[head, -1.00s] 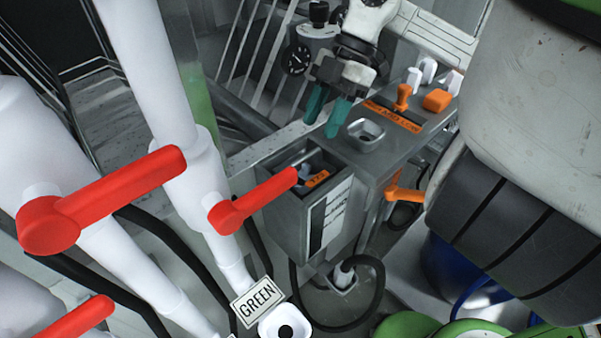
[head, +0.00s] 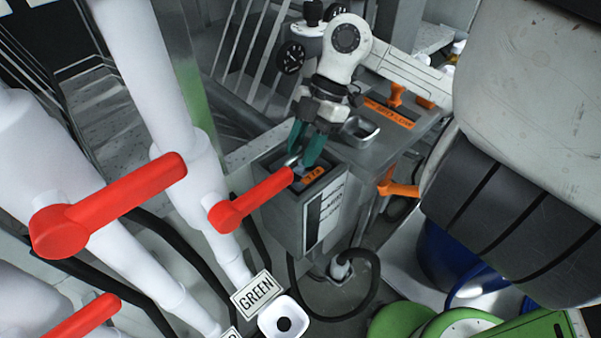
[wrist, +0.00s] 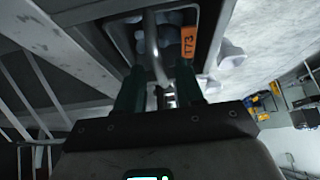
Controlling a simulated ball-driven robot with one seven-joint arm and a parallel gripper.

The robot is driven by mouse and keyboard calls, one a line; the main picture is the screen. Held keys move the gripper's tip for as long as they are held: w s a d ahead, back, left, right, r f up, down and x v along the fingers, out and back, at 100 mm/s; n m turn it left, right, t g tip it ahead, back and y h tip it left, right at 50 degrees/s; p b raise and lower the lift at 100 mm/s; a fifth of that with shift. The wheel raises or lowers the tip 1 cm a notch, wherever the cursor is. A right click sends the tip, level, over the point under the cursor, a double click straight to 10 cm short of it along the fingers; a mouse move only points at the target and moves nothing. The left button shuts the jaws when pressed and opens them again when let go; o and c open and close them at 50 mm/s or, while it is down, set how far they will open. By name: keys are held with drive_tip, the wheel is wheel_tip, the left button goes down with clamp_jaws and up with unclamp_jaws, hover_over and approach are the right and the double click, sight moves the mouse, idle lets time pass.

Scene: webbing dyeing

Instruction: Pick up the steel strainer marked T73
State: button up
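The steel strainer sits in the open-topped grey box (head: 283,213) in the head view. Its orange tag (head: 313,176) shows in the opening and reads T73 in the wrist view (wrist: 188,42). A bent steel bar (wrist: 153,45), which looks like the strainer's handle, runs down between my fingers. The rest of the strainer is mostly hidden in the dark box, among pale rounded shapes. My gripper (head: 302,157) has teal fingers pointing down at the box mouth. The fingers are apart, with a gap beside the bar in the wrist view (wrist: 160,92).
A small steel dish (head: 360,131) stands on the bench right behind the box. An orange lever (head: 395,96) rises farther back. A red-handled valve (head: 250,200) reaches close to the box's left side. Pale railings stand behind at the left.

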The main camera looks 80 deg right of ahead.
clamp_jaws()
idle(1.2)
